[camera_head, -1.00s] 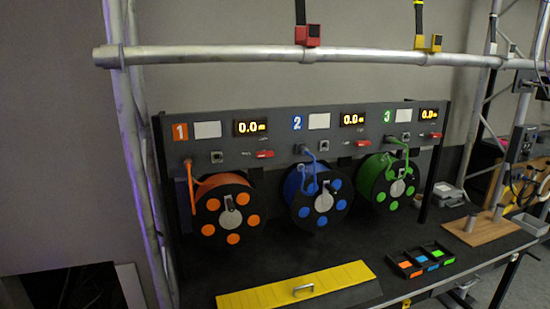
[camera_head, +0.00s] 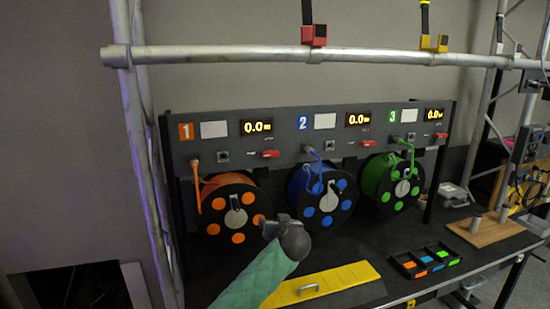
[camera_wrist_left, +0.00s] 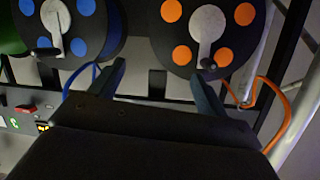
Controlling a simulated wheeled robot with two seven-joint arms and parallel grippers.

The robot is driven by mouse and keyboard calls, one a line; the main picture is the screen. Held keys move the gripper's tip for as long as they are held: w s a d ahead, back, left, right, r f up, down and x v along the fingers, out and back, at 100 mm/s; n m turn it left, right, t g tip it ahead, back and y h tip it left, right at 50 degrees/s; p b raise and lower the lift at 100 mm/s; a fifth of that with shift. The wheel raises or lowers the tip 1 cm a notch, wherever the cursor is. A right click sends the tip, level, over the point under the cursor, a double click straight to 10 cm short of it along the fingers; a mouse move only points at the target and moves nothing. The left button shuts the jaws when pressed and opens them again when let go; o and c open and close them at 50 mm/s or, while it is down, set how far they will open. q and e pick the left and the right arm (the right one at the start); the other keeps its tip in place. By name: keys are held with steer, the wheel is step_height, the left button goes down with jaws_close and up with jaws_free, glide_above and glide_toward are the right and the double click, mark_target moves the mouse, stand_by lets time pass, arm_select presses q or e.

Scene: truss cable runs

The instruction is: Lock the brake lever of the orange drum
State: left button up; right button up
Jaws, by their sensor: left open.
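The orange drum (camera_head: 228,207), a black-flanged reel with orange cable and orange spots, hangs at the left under the panel section marked 1. It also shows in the wrist view (camera_wrist_left: 222,52) at upper right. A small red lever (camera_head: 270,153) sits on the panel above and right of this drum; I cannot tell its exact setting. My left gripper (camera_head: 272,226) is in front of and just right of the orange drum, below the panel. In the wrist view its fingers (camera_wrist_left: 158,72) are spread with nothing between them. My right gripper is not in view.
The blue drum (camera_head: 320,196) and green drum (camera_head: 392,183) hang to the right. A yellow board (camera_head: 340,277) with a handle lies in front on the table. A divided tray (camera_head: 427,261) stands right of it. A metal rail (camera_head: 230,55) crosses above the panel.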

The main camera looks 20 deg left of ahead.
arm_select(q)
steer(key=w+r+n+t+y, duration=0.2)
steer(key=w+r, duration=0.2)
steer(key=r, duration=0.7)
steer(key=y, duration=0.1)
glide_toward(272, 155)
steer(key=shift+n, duration=0.3)
steer(key=p+x, duration=0.3)
steer(key=x, duration=0.4)
steer(key=shift+w+a+p, duration=0.1)
steer(key=shift+a+p, duration=0.1)
steer(key=shift+p, duration=0.2)
steer(key=shift+w+a+f, duration=0.1)
steer(key=shift+w+a, duration=0.25)
steer(key=shift+w, duration=0.2)
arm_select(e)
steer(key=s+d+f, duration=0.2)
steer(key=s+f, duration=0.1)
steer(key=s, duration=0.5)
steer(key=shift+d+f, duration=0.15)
